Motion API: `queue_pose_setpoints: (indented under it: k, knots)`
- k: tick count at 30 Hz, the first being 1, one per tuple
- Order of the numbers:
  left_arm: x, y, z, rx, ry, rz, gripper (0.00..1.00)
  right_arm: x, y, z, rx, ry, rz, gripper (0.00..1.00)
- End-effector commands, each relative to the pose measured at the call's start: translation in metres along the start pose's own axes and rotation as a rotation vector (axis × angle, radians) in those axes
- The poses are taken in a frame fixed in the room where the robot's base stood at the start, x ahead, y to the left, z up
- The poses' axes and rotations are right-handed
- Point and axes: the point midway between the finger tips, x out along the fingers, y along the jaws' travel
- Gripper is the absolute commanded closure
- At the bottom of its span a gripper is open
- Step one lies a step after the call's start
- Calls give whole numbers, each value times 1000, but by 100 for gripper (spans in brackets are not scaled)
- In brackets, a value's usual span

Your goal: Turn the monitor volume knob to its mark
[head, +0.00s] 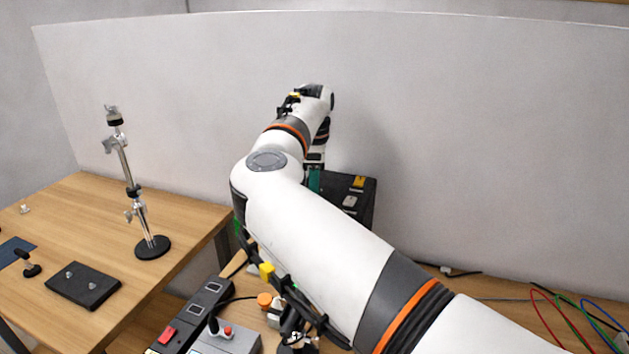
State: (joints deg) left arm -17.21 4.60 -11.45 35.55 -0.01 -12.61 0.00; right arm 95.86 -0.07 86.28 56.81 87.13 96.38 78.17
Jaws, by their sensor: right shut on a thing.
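A black box (367,208) with a yellow patch and a grey patch on top stands against the wall behind my right arm; it seems to be the monitor. My right arm reaches over from the lower right, and its gripper (314,181) points down at the left part of this box. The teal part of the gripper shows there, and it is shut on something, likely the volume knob. The knob, its mark and the fingertip contact are hidden by my arm and the gripper. My left gripper is not in view.
A power strip (205,308) with a red switch and a grey control box (228,343) lie in front. Cables run near my arm. A metal stand (152,247) and a black plate (84,286) are on the left table. A pale wall (480,130) closes the back.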

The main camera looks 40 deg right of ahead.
Motion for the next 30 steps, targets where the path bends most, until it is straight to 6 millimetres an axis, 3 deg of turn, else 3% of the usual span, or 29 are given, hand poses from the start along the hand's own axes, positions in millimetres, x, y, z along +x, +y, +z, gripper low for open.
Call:
queue_pose_setpoints:
  k: [9, 24, 25, 28, 30]
  knots:
    - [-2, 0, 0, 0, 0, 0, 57, -3, -1, 0, 101, 1, -9, 94]
    - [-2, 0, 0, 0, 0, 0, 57, -4, -2, 0, 117, 1, -10, 94]
    - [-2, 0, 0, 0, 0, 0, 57, -4, -2, 0, 117, 1, -9, 67]
    - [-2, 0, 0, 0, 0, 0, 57, -3, -1, 0, 116, 0, -7, 50]
    - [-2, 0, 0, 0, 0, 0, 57, -2, -1, 0, 116, 0, -6, 50]
